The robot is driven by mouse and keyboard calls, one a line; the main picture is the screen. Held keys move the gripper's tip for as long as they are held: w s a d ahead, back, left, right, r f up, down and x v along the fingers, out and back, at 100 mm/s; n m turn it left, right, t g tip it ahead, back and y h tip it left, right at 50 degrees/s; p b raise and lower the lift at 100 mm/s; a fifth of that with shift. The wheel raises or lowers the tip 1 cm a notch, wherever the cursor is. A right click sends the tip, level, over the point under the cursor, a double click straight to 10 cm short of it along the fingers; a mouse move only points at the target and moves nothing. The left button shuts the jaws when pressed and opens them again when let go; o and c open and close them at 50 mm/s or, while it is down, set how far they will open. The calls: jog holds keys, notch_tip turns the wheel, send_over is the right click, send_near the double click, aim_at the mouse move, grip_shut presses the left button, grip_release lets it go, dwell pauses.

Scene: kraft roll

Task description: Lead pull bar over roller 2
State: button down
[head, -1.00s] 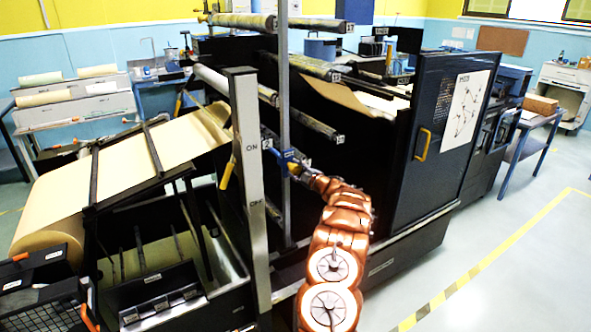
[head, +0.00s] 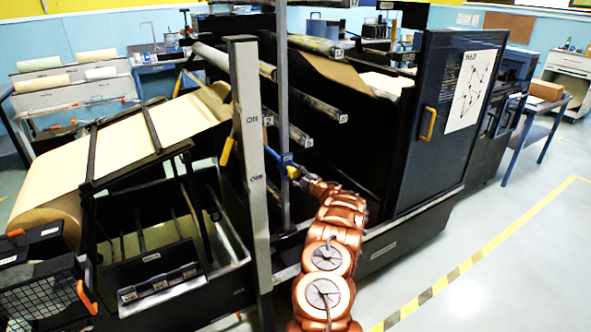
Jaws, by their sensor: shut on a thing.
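The kraft paper web (head: 115,158) rises from the large roll (head: 48,207) over a sloping frame to the left of the grey post. A tag that seems to read 2 (head: 267,121) marks a roller end just right of that post. My gripper (head: 288,170) is small and partly blurred, below this tag and beside the thin upright. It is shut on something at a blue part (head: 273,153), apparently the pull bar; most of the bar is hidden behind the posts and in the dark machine. I cannot tell whether the paper is attached to it.
The grey post (head: 250,150) and a thin upright (head: 284,100) stand close to my gripper. More rollers (head: 318,110) lie above it. A dark door with a yellow handle (head: 427,124) stands to the right.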

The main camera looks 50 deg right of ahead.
jog(key=w+a+f+b, duration=0.1)
jog(key=a+f+b, duration=0.2)
jog(key=f+b, duration=0.7)
notch_tip(320, 180, down, 16)
jog(key=shift+r, duration=0.15)
dwell(0.3)
jog(key=shift+b, duration=0.3)
dwell(0.3)
dwell(0.6)
